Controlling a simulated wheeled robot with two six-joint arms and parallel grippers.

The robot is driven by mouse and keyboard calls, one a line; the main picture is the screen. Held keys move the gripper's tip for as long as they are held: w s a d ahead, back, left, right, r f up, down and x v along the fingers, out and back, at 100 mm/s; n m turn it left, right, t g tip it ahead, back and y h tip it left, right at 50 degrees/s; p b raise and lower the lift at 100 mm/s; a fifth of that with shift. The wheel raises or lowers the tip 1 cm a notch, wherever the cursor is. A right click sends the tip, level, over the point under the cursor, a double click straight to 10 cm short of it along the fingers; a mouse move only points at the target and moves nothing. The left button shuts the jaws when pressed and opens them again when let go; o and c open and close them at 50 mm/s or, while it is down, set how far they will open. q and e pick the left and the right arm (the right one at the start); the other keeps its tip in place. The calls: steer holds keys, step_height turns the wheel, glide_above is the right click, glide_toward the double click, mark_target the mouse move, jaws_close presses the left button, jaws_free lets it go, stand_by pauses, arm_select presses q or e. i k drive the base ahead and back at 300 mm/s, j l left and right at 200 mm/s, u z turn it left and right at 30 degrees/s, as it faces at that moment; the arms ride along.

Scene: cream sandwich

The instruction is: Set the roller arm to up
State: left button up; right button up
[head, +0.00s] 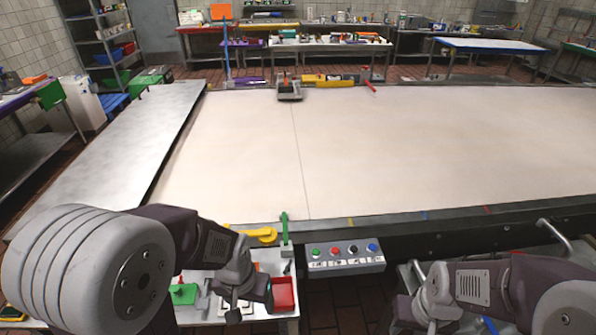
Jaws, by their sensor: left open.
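The wide pale belt (400,140) fills the middle of the view. At its near edge a green upright lever (284,229) stands beside a yellow handle (258,236) lying roughly flat. At its far edge are a grey block-like device (289,90) and a red lever (369,86) tilted to one side. I cannot tell which of these is the roller arm. My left gripper (240,300) is open, pointing down over the small table below the yellow handle, apart from both levers. My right gripper (420,295) is at the lower right, its fingers unclear.
A control box (345,264) with green, red, black and blue buttons hangs at the near edge. A small white table with a red bin (284,294) and a green tool (183,293) is below my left arm. A steel table (110,165) flanks the belt's left.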

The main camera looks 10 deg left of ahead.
mark_target(283, 216)
steer(key=i+l+u, duration=0.15)
steer(key=u, duration=0.3)
steer(key=i+l+u, duration=0.25)
steer(key=u, duration=0.15)
steer(key=i+l+u, duration=0.2)
steer(key=u, duration=0.25)
steer(key=l, duration=0.1)
